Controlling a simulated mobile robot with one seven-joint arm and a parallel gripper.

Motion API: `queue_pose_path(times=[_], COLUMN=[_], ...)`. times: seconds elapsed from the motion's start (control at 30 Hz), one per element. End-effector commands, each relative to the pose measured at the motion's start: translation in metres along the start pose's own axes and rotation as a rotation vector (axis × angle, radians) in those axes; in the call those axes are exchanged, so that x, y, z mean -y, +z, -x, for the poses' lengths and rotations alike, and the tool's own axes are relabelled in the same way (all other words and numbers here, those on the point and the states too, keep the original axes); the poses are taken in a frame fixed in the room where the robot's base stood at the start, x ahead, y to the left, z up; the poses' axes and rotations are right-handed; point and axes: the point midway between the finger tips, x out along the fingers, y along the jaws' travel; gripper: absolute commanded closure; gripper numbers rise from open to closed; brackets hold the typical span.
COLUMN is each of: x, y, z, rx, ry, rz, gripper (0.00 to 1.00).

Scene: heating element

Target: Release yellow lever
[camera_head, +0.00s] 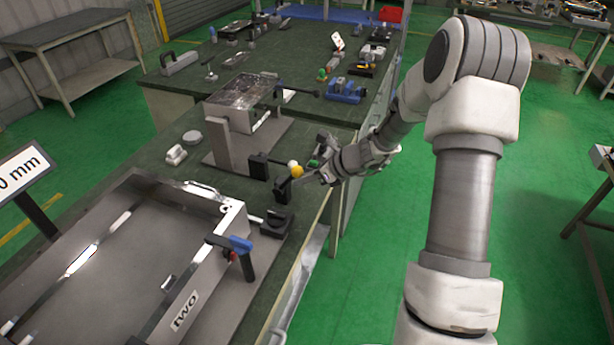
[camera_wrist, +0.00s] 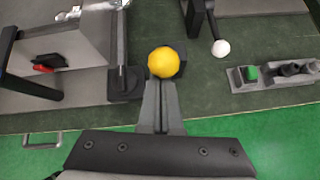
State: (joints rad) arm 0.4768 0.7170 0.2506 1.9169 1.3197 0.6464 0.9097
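The yellow lever's round knob (camera_head: 297,171) is at the bench's right edge in the head view, in front of a black block. In the wrist view the yellow knob (camera_wrist: 163,62) sits straight off the fingertips, with a black mount partly hidden behind it. My gripper (camera_head: 322,173) is just right of the knob in the head view. In the wrist view my gripper (camera_wrist: 161,84) has its two fingers side by side, with no visible gap and nothing seen between them. The tips meet the knob's lower outline; I cannot tell whether they touch it.
A white-knobbed lever (camera_wrist: 221,48) is close by on the right in the wrist view. A control box with a green button (camera_wrist: 251,73) lies further right. A metal fixture with a blue-handled clamp (camera_head: 240,244) fills the near bench. Green floor (camera_head: 370,250) is open beside the bench.

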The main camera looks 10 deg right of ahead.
Motion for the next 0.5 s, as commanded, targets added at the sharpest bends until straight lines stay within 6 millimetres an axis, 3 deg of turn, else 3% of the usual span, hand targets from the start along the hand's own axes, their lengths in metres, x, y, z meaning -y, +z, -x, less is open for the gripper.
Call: queue_pose_path(times=[0.5], x=[-0.0024], y=[0.0115], z=[-0.0015], rx=[0.006], ry=[0.002], rz=[0.001], gripper=[1.0])
